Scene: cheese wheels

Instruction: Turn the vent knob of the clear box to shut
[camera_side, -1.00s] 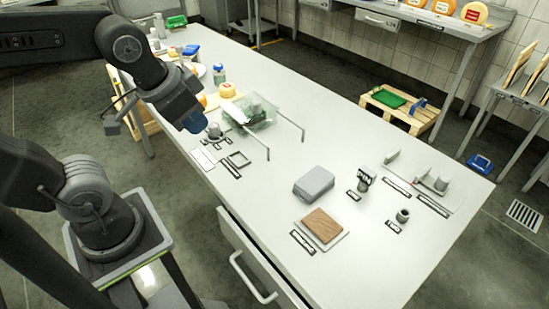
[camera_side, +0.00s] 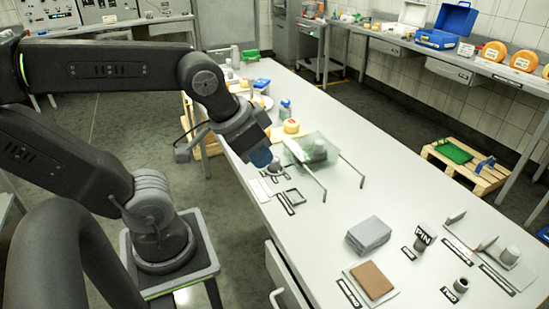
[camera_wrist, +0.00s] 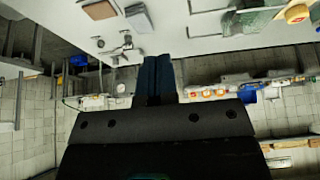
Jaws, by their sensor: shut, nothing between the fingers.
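The clear box (camera_side: 300,146), see-through and greenish, stands on the grey table with thin rods at its right side. A grey rounded part (camera_side: 319,149) shows at it; I cannot tell whether this is the vent knob or which way any knob is turned. The box also shows at the top right of the wrist view (camera_wrist: 250,20). My gripper (camera_side: 262,158), with blue fingers, is shut and empty, left of the box and apart from it. It points down near a small grey fitting (camera_side: 275,168). The shut fingers show in the wrist view (camera_wrist: 158,62).
A grey block (camera_side: 368,234) and a brown board (camera_side: 372,280) lie nearer. The table between is mostly clear.

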